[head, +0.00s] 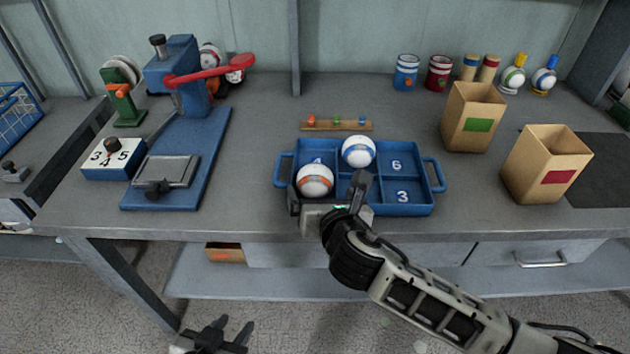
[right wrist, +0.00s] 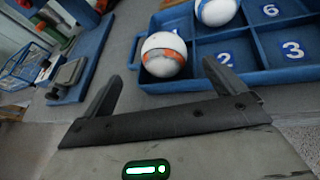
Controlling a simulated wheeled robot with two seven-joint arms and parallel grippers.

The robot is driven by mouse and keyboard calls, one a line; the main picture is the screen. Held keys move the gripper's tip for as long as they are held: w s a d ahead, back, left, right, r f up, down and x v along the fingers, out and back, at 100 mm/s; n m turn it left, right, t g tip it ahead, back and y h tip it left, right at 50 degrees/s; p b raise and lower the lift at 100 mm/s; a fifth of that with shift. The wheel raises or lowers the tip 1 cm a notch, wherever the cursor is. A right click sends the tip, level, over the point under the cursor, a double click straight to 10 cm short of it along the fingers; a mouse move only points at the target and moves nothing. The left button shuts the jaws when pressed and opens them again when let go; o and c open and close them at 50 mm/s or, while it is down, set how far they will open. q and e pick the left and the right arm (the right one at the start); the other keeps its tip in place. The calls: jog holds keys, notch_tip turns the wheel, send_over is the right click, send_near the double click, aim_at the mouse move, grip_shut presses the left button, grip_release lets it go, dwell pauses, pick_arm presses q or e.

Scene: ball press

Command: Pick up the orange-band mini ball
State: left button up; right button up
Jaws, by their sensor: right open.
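Compartments 6 and 3 are empty. A blue press (head: 185,80) with a red lever stands left. Two cardboard boxes, one green-marked (head: 472,117) and one red-marked (head: 546,164), stand right. A small wooden strip (head: 337,126) lies behind the tray.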

aim_at(320, 187)
jog(key=x, duration=0.2)
jog(key=shift+w+a+f, duration=0.1)
jog(key=shift+w, duration=0.3)
jog(key=shift+f+b+x, duration=0.1)
jog(key=shift+b+x, duration=0.1)
jog(key=shift+x, duration=1.1)
jog(key=shift+f+b+x, duration=0.15)
jog(key=shift+x, duration=1.15)
jog(key=shift+s+d, duration=0.1)
jog(key=shift+d, duration=0.15)
jog(key=c, duration=1)
